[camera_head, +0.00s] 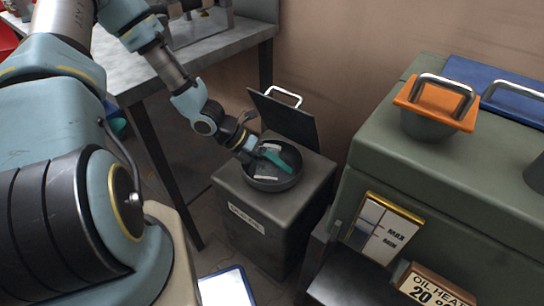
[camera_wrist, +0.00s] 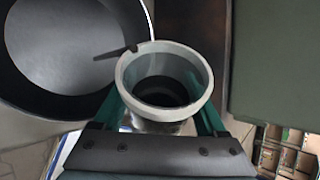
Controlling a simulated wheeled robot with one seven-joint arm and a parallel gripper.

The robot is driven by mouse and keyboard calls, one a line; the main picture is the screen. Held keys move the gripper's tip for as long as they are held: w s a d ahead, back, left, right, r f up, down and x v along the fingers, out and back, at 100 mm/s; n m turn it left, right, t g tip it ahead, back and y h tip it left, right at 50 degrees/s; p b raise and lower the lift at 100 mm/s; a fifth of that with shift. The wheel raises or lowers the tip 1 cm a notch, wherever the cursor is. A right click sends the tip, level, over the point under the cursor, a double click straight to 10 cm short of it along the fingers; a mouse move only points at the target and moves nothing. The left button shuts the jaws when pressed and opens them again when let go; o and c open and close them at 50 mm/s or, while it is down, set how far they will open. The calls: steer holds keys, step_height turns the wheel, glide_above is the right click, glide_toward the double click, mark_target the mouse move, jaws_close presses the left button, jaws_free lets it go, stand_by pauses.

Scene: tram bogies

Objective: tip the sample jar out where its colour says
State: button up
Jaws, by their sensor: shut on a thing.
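My gripper (camera_head: 272,161) reaches over a round dark bowl-like opening (camera_head: 284,186) on top of a dark grey bin (camera_head: 250,245). Its teal fingers are shut on the sample jar (camera_wrist: 133,72), which shows a pale grey rim and a dark inside in the wrist view. The jar's mouth faces the wrist camera; its outer wall is mostly hidden, and I cannot tell its colour mark. The opening (camera_wrist: 60,50) lies left of the jar in the wrist view. I cannot tell whether anything has left the jar.
The bin's dark lid (camera_head: 283,125) stands open behind the opening. A green cabinet (camera_head: 385,150) at right carries an orange lid (camera_head: 437,103) over a grey bowl and a blue lid (camera_head: 490,85). A grey workbench (camera_head: 200,62) stands behind my arm.

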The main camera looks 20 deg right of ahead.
steer(key=shift+s+r+p, duration=0.1)
steer(key=shift+r+p, duration=0.1)
steer(key=shift+p, duration=0.2)
steer(key=shift+a+f+n+g+y+p, duration=0.1)
steer(key=shift+f+n+g+y+p, duration=0.4)
steer(key=shift+p, duration=0.9)
steer(key=shift+s+r+n+g+p, duration=0.1)
steer(key=shift+r+n+g+p, duration=0.25)
steer(key=shift+g+p, duration=0.45)
stand_by(0.6)
steer(key=shift+w+d+f+n+g+y, duration=0.25)
steer(key=shift+w+f, duration=0.1)
steer(key=shift+f, duration=0.2)
steer(key=shift+w+d+f+n+g+y, duration=0.15)
steer(key=shift+w+f+g, duration=0.15)
steer(key=shift+f, duration=0.25)
stand_by(0.4)
steer(key=shift+f+n+g+y, duration=0.3)
steer(key=shift+f+n+g, duration=0.05)
steer(key=shift+g, duration=0.2)
stand_by(0.8)
